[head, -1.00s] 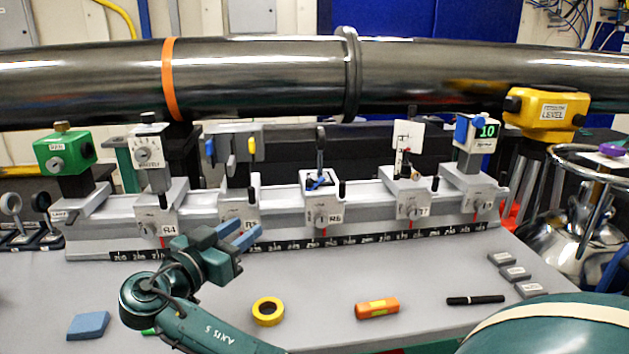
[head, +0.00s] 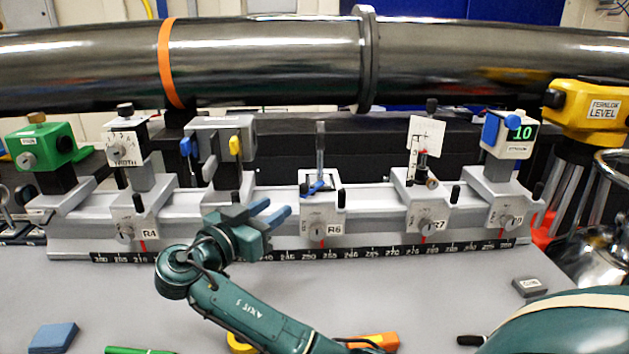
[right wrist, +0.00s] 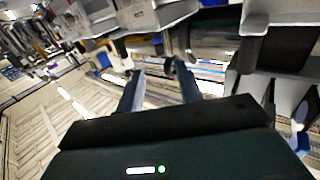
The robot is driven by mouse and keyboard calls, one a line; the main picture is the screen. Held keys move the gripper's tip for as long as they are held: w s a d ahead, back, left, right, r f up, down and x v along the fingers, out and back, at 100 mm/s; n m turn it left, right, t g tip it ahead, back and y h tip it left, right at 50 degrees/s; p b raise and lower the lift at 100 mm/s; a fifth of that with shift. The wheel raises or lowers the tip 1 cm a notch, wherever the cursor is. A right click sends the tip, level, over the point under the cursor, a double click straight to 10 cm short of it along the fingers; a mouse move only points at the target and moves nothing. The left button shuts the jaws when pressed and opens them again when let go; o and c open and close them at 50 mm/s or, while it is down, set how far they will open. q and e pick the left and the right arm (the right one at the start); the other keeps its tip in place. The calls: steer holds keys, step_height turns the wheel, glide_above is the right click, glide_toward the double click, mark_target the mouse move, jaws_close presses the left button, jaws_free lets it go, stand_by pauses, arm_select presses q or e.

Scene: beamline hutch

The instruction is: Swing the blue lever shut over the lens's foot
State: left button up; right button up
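The lens (head: 320,147) stands upright, nearly edge-on, on the carrier labelled R6 (head: 318,222) in the middle of the rail. The blue lever (head: 316,188) lies low at the lens's foot, on top of that carrier; whether it reaches over the foot is too small to tell. My right gripper (head: 274,209) is left of the R6 carrier, in front of the rail, apart from the lever. Its two blue fingers are spread and empty; they also show in the right wrist view (right wrist: 157,78). My left gripper is not in view.
Neighbouring carriers R4 (head: 136,222) and R7 (head: 420,215) hold other devices. A dark beam pipe (head: 260,62) runs behind, above the rail. On the bench are a blue block (head: 53,337), an orange object (head: 380,341) and a grey block (head: 530,287). Bench between is clear.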

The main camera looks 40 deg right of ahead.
mark_target(301, 189)
steer(key=p+x, duration=0.2)
steer(key=x, duration=1)
steer(key=shift+d+r, duration=0.1)
steer(key=shift+d, duration=0.2)
steer(key=shift+c, duration=0.6)
jaws_close()
